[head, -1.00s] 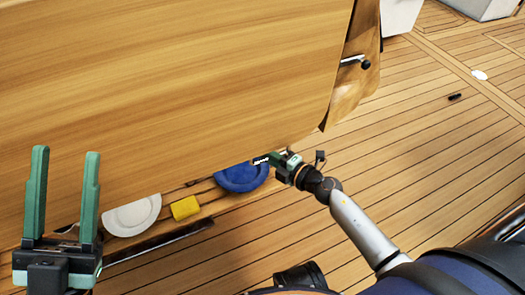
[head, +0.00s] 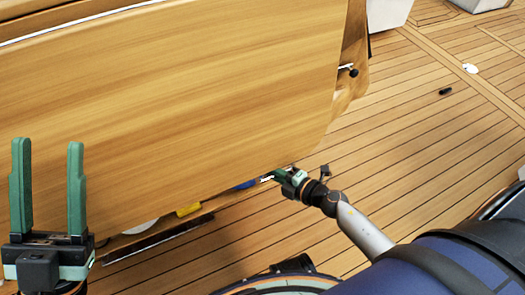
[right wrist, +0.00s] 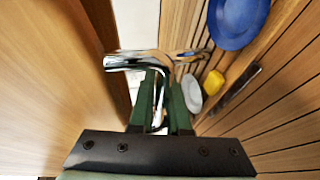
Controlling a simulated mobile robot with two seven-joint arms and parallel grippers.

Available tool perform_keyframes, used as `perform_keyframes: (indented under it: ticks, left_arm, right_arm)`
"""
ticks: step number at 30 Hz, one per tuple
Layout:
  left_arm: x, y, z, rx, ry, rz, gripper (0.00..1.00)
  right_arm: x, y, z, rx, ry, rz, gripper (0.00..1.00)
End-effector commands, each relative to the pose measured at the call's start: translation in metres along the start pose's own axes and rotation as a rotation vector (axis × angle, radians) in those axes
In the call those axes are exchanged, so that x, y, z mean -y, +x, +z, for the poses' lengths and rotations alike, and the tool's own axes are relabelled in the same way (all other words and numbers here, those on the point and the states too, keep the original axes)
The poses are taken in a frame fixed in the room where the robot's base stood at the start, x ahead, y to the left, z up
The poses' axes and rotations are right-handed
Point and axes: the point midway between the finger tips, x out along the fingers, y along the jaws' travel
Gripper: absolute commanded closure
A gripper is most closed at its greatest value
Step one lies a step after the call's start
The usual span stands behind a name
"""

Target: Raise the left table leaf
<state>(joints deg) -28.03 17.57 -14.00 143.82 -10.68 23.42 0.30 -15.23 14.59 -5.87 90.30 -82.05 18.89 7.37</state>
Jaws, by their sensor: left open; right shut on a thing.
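The table leaf (head: 190,95) is a large wooden panel filling the upper left of the head view, sloping down to a free lower edge. My right gripper (head: 272,178) is at that lower edge, near its right corner. In the right wrist view its green fingers (right wrist: 160,85) are closed around a bent chrome handle (right wrist: 135,60). The wooden panel (right wrist: 45,80) fills the left of that view. My left gripper (head: 48,145) is open and empty, fingers pointing up, in front of the leaf's lower left.
Below the leaf lie a blue plate (right wrist: 237,20), a yellow block (right wrist: 214,82) and a white plate (right wrist: 191,94), mostly hidden in the head view. A chrome lever (head: 348,70) with a black knob sits beside the leaf's right edge. The plank floor at right is largely clear.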

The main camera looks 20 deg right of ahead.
Motion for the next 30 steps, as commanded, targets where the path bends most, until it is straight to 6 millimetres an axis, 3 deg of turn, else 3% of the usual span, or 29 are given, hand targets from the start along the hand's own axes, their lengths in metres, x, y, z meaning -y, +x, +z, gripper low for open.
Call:
perform_keyframes:
  ticks: [1, 10, 18, 30]
  left_arm:
    - [0.005, 0.011, -0.011, -0.004, 0.006, 0.0, 0.5]
    - [0.023, 0.04, -0.043, -0.021, 0.076, -0.002, 0.5]
    - [0.025, 0.04, -0.044, -0.015, 0.09, -0.016, 0.5]
    - [0.025, 0.039, -0.042, -0.008, 0.089, -0.016, 0.5]
  right_arm:
    - [-0.004, -0.01, -0.003, 0.002, 0.007, -0.019, 1.0]
    - [0.005, -0.058, -0.024, 0.002, 0.043, -0.103, 1.0]
    - [0.015, -0.101, -0.042, 0.002, 0.048, -0.113, 1.0]
    - [0.019, -0.109, -0.044, 0.003, 0.047, -0.118, 1.0]
